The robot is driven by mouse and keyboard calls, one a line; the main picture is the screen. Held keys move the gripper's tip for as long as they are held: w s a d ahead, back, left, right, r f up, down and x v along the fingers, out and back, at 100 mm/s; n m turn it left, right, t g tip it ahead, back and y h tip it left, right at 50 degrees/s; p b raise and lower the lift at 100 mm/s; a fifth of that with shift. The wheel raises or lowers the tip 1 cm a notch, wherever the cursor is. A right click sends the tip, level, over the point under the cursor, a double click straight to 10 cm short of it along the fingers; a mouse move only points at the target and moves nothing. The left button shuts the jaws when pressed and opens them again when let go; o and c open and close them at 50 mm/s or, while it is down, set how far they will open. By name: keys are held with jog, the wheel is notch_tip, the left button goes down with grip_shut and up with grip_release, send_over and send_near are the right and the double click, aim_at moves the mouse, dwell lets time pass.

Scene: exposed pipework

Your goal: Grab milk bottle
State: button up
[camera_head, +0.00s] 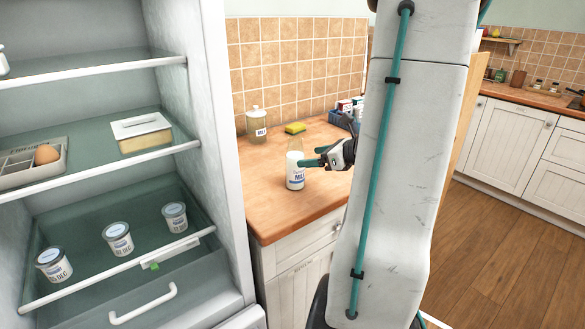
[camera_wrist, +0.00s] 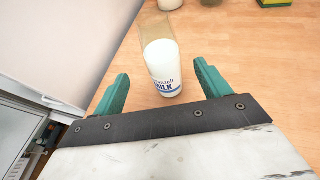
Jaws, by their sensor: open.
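The milk bottle (camera_head: 295,170) stands upright on the wooden counter, a clear bottle with white milk and a label. In the wrist view the milk bottle (camera_wrist: 162,68) is ahead of my gripper (camera_wrist: 160,88), with its lower part between the two teal fingers. The fingers are spread apart, with a visible gap on each side of the bottle. In the head view my gripper (camera_head: 312,163) reaches in from the right at the bottle; part of it is hidden behind my arm.
An open fridge (camera_head: 225,160) with several cups and an egg stands left of the counter (camera_head: 270,207). The counter's front is clear.

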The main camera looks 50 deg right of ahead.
aim_at(303, 158)
jog(key=x, duration=0.7)
jog(key=shift+w+d+f, duration=0.2)
jog(key=shift+w+f, duration=0.05)
jog(key=shift+f, duration=0.05)
jog(key=c, duration=1.4)
